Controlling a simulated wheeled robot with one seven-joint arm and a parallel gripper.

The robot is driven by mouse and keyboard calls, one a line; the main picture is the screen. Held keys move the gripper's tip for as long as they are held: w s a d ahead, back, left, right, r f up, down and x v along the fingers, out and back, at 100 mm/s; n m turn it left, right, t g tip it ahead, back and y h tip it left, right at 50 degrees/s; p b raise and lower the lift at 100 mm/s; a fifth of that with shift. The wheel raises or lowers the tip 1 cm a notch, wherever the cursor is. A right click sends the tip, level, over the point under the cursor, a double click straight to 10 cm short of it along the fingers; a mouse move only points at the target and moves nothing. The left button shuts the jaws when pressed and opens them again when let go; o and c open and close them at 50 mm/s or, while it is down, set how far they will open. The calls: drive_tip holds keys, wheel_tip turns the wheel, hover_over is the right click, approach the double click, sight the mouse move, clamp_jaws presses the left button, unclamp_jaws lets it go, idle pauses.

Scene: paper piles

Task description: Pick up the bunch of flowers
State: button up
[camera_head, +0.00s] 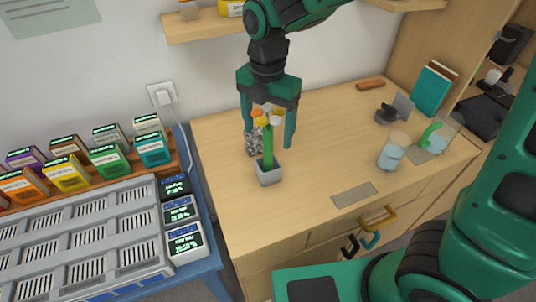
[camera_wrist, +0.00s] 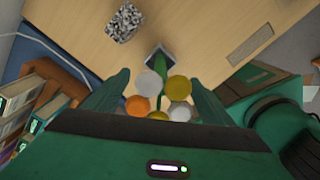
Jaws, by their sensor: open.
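The bunch of flowers (camera_head: 268,142) has a green stem and orange, yellow and white heads. It stands upright in a small grey square pot (camera_head: 268,173) on the wooden desk. My gripper (camera_head: 268,140) is open and points down over it, with one finger on each side of the flower heads. In the wrist view the flower heads (camera_wrist: 158,95) lie between the two open fingers (camera_wrist: 158,90), and the pot (camera_wrist: 160,58) shows beyond them. I cannot tell whether either finger touches the flowers.
A black-and-white speckled cup (camera_head: 253,142) stands just behind the pot. Glass jars (camera_head: 393,151), a teal book (camera_head: 431,90) and a grey plate (camera_head: 354,194) are to the right on the desk (camera_head: 325,150). A blue table with boxes (camera_head: 110,158) and trays stands at left.

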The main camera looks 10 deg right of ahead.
drive_tip(key=shift+f, duration=0.8)
drive_tip(key=shift+c, duration=0.5)
drive_tip(key=c, duration=1.3)
